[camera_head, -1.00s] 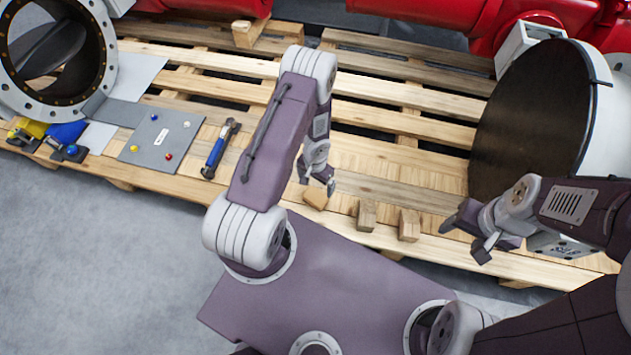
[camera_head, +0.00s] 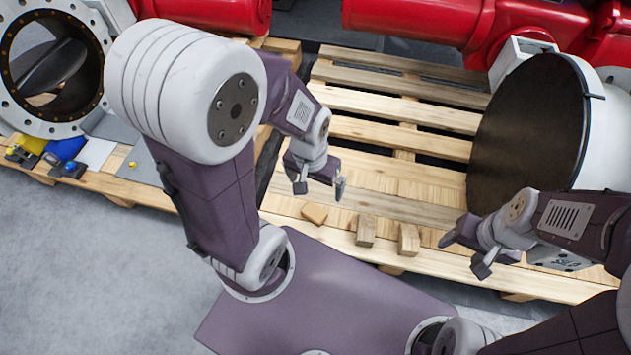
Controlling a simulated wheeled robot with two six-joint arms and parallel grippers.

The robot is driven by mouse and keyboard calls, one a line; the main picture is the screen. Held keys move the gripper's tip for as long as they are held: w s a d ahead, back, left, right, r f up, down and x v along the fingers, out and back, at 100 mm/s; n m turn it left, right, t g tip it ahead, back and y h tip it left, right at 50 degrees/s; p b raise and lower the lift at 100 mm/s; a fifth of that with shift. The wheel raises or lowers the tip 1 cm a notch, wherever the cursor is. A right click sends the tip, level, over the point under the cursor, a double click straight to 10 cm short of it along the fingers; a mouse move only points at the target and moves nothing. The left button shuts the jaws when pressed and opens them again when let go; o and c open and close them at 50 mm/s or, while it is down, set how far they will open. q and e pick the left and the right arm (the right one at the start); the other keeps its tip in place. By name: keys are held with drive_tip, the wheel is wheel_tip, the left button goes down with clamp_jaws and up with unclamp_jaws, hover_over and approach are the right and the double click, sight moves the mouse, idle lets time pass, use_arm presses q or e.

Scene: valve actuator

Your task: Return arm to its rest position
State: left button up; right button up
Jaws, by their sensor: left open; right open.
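My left arm is folded up high, its large white elbow close to the camera. My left gripper (camera_head: 319,184) is open and empty above the wooden pallet (camera_head: 400,179), behind the small wooden blocks. My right gripper (camera_head: 462,250) is open and empty at the right, above the pallet's front part and in front of the large dark disc. Neither gripper touches a block, as far as this view shows.
Several wooden blocks (camera_head: 366,230) lie along the pallet's front. A large dark round disc (camera_head: 527,130) stands at the right. A flanged valve body (camera_head: 91,60) stands at the far left, with blue (camera_head: 66,147) and yellow items before it. Red pipes (camera_head: 415,22) run behind.

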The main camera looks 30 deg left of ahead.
wheel_tip(320, 180, up, 35)
drive_tip(key=p, duration=3.4)
drive_tip(key=shift+f+p, duration=0.15)
drive_tip(key=shift+p, duration=0.15)
